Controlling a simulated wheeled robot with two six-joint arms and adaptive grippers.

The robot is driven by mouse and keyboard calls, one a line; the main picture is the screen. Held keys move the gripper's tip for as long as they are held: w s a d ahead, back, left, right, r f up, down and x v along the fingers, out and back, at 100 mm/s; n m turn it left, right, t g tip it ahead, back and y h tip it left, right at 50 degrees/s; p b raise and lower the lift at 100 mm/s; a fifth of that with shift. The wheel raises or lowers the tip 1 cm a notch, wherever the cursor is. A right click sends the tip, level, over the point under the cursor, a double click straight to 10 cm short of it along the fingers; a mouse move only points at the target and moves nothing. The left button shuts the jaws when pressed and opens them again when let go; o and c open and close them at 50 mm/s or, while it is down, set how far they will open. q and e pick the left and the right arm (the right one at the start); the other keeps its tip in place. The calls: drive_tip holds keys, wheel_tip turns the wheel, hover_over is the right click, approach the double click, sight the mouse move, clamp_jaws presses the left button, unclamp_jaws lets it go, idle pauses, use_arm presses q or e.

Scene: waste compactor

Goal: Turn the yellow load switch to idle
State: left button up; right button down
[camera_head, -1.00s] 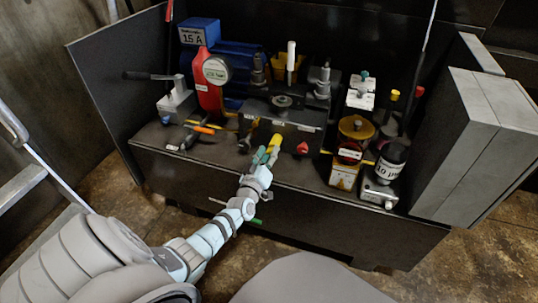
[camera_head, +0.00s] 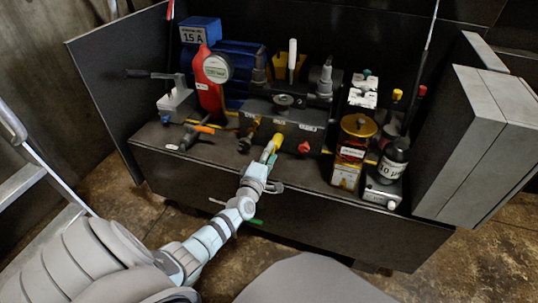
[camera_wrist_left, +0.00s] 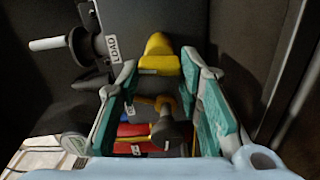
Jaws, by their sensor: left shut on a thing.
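The yellow load switch (camera_head: 272,144) sits on the front of the dark valve block (camera_head: 284,117), on the black bench. In the left wrist view, the yellow switch (camera_wrist_left: 158,56) lies between the fingertips, beside a white LOAD label (camera_wrist_left: 113,48). My left gripper (camera_head: 267,155) is at the switch from the front, and it also shows in the left wrist view (camera_wrist_left: 160,72). The fingers hide part of the switch in the head view. My right gripper is not in view.
A red knob (camera_head: 304,147) is just right of the switch. A red gauge housing (camera_head: 211,80) and blue motor (camera_head: 237,75) stand behind left. An amber jar (camera_head: 354,137) and black-capped bottle (camera_head: 393,160) stand right. Grey cabinet (camera_head: 455,150) bounds the right side.

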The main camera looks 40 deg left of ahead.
use_arm(q)
drive_tip(key=shift+f+n, duration=0.1)
drive_tip(key=shift+n, duration=0.4)
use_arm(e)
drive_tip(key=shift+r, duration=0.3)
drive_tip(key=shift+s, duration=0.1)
use_arm(q)
drive_tip(key=o, duration=1.2)
drive_tip(key=shift+c, duration=0.2)
drive_tip(key=v, duration=1.2)
